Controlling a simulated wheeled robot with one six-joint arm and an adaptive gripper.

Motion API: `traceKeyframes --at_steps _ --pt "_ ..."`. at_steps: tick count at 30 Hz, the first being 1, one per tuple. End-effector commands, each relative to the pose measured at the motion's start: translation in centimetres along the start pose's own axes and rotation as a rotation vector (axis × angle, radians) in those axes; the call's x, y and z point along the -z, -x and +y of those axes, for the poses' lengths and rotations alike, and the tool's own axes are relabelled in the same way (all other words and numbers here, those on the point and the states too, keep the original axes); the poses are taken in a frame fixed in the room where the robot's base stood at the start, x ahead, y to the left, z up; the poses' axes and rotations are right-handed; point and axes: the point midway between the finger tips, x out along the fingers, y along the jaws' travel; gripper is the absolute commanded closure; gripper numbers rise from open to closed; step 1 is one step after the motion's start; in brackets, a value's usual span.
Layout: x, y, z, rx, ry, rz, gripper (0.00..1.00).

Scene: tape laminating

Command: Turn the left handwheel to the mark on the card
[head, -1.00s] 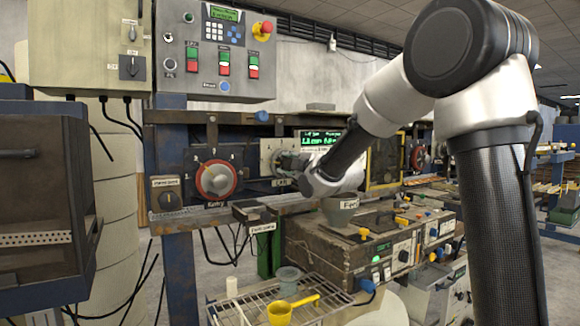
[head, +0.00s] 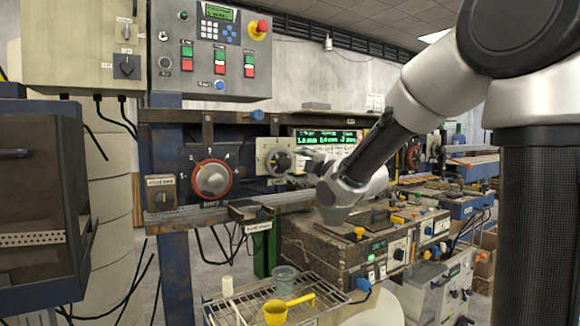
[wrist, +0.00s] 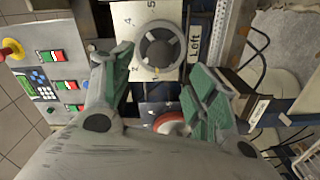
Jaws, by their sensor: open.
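The left handwheel (head: 279,162) is a grey round wheel on a pale plate. It sits right of the red-ringed Entry wheel. In the wrist view the left handwheel (wrist: 158,48) shows dark openings, beside a "Left" label (wrist: 195,43) and printed numbers. A small yellow mark shows near its rim. My gripper (wrist: 160,65) is open, its green-padded fingers to either side of the wheel's near part in that view. Whether they touch it I cannot tell. In the head view my gripper (head: 308,160) is just right of the wheel. I cannot make out a card for certain.
The Entry wheel (head: 212,178) is close by on the left. A green-text display (head: 325,140) is right of the left handwheel. A wire rack (head: 262,292) with a yellow scoop (head: 285,310) stands lower down.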

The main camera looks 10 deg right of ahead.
Motion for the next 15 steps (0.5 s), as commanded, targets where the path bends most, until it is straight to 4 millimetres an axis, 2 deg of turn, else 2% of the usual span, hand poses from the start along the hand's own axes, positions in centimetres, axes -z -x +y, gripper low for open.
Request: traceKeyframes --at_steps 3,6,15 --pt "0.0 2.2 0.1 -0.001 0.001 -0.001 0.42" --pt "0.0 3.2 0.0 0.0 0.001 0.0 0.42" --pt "0.0 3.8 -0.1 0.001 0.0 0.0 0.42"
